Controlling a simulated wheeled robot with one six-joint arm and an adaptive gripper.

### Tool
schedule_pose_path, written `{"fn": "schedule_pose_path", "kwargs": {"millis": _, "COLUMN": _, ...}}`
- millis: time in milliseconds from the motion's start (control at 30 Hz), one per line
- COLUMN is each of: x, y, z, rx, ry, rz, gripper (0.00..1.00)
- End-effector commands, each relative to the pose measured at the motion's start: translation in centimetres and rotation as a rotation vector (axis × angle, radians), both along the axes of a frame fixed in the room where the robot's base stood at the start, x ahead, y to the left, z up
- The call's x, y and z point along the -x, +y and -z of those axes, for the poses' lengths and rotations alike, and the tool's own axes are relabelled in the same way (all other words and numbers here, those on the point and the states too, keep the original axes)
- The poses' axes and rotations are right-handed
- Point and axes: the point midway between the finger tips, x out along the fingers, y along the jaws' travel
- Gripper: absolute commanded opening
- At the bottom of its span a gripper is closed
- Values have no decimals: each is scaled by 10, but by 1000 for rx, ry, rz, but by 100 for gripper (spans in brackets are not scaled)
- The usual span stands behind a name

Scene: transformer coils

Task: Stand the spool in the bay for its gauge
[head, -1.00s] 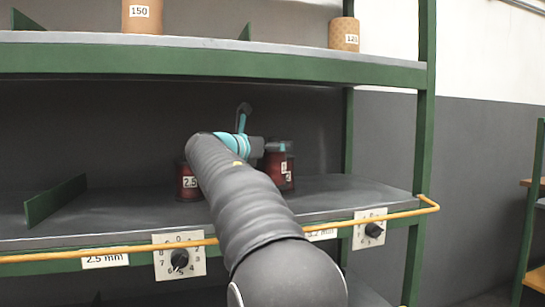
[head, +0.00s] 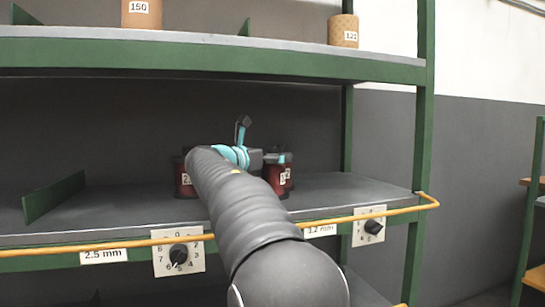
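A dark red spool (head: 184,182) with a partly covered label stands on the middle shelf, left of my arm. More dark red spool surface (head: 274,175) with a white label shows right of my wrist. A second dark red edge (head: 289,172) behind it may be another spool. My gripper (head: 280,158) is at the top of this right-hand spool. My arm and wrist hide most of the gripper, so I cannot see whether its fingers are closed on the spool. The shelf front carries a 2.5 mm label (head: 103,256) and a 3.2 mm label (head: 320,230).
A green divider (head: 54,197) stands on the left of the middle shelf (head: 355,190). A yellow rail (head: 330,219) runs along its front, near two dials (head: 178,252) (head: 368,228). Brown rolls (head: 142,14) (head: 343,31) stand on the upper shelf (head: 240,60). The left shelf surface looks clear.

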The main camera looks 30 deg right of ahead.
Motion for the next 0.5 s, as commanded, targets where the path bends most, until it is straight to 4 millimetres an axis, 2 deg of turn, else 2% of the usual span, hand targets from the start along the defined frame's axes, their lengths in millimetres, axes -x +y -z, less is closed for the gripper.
{"fn": "schedule_pose_path", "kwargs": {"millis": 267, "x": 0, "y": 0, "z": -4, "rx": 0, "ry": 0, "rz": 0, "gripper": 100}}
{"fn": "schedule_pose_path", "kwargs": {"millis": 367, "x": 3, "y": 10, "z": -3, "rx": 0, "ry": 0, "rz": -1, "gripper": 100}}
{"fn": "schedule_pose_path", "kwargs": {"millis": 500, "x": 10, "y": 33, "z": -3, "rx": 0, "ry": 0, "rz": -3, "gripper": 100}}
